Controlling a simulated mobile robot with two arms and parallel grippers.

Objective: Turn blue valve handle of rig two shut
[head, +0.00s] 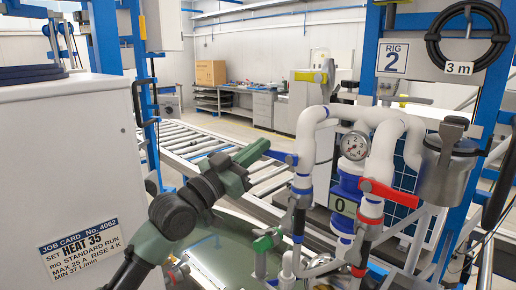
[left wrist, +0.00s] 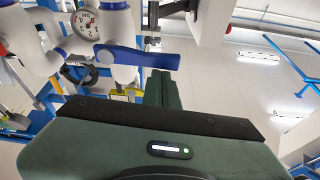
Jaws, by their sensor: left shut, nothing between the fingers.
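The blue valve handle (head: 280,157) is on the left white pipe of rig two, marked by the RIG 2 sign (head: 392,60). It points left, towards my left gripper (head: 262,150). In the left wrist view the blue handle (left wrist: 150,57) sticks out sideways from the white pipe, just beyond the closed fingers (left wrist: 163,78). My left gripper is shut and empty, its fingertips close to the handle's free end. I cannot tell whether they touch it. My right gripper is not in view.
A gauge (head: 354,146) is between the white pipes. A steel pot (head: 446,172) hangs at right. A white cabinet (head: 60,150) stands left.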

